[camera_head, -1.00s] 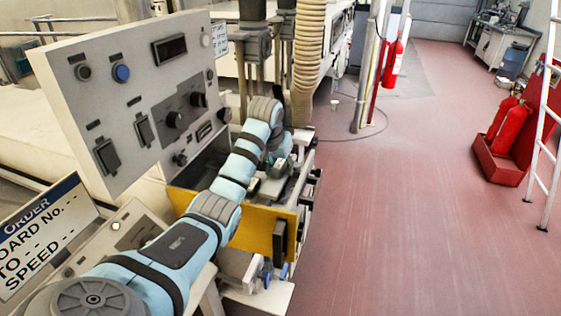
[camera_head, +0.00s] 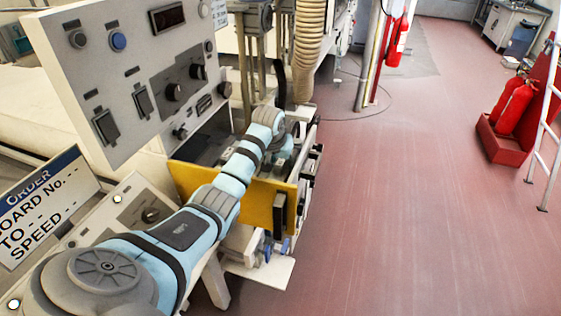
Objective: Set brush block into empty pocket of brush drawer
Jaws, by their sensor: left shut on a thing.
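The brush drawer is pulled out below the control panel. Its yellow front (camera_head: 262,202) carries a black handle, and part of its right side shows behind the front. My left arm reaches over the drawer, and its wrist is low behind the yellow front. My left gripper (camera_head: 279,168) is mostly hidden by my own arm and the drawer front. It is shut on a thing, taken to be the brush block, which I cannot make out. The drawer's pockets, including the empty one, are hidden. My right gripper is out of view.
The control panel (camera_head: 135,75) stands close to the left of my arm. A sign (camera_head: 40,210) is at the lower left. A ribbed hose (camera_head: 308,50) hangs behind the drawer. Red extinguishers (camera_head: 515,108) stand far right. The red floor (camera_head: 410,200) on the right is clear.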

